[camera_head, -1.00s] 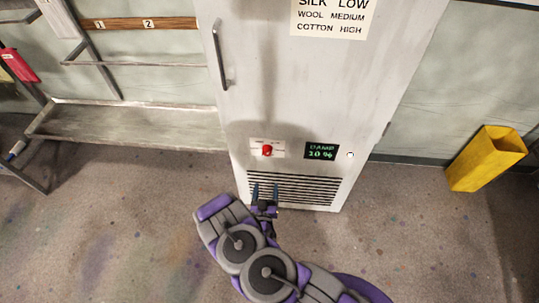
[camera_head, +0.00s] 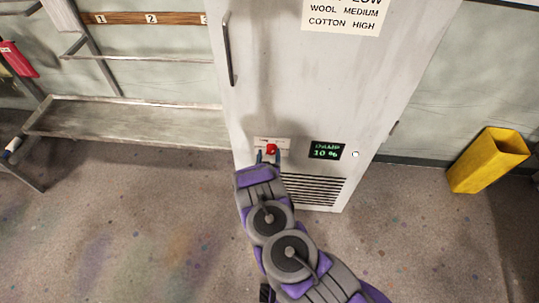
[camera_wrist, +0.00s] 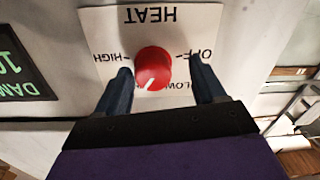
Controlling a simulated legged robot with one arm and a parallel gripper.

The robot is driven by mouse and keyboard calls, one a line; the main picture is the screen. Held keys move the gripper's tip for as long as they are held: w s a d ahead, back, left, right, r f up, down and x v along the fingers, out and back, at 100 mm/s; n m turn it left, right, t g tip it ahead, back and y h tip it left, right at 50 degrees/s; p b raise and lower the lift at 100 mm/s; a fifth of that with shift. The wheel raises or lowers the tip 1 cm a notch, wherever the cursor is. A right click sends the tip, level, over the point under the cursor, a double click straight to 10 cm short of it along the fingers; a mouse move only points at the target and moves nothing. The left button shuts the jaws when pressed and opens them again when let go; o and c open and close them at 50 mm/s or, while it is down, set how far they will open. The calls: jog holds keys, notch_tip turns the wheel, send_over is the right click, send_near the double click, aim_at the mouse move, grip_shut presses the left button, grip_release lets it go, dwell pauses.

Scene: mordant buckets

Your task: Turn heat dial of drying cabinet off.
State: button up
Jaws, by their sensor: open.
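The red heat dial (camera_head: 271,149) sits on a white label plate on the lower front of the drying cabinet (camera_head: 290,90). In the wrist view the dial (camera_wrist: 153,68) shows upside down, under the word HEAT, with OFF at right, LOW at lower right and HIGH at left. Its white pointer mark is at the bottom, slightly left, not toward OFF. My gripper (camera_wrist: 161,74) is open, with one blue finger on each side of the dial and visible gaps between. It also shows in the head view (camera_head: 268,157).
A green display (camera_head: 326,150) reading DAMP 10 % is right of the dial, and a vent grille (camera_head: 314,188) is below. The door handle (camera_head: 228,50) is above left. A yellow bin (camera_head: 488,160) stands at right on the floor, and a shelf rack (camera_head: 130,122) at left.

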jog(key=shift+w, duration=0.3)
jog(key=shift+w+d, duration=0.15)
jog(key=shift+d+r, duration=0.15)
jog(key=shift+d, duration=0.4)
jog(key=shift+a, duration=0.5)
jog(key=c, duration=0.6)
jog(key=shift+d, duration=0.15)
jog(key=c, duration=0.4)
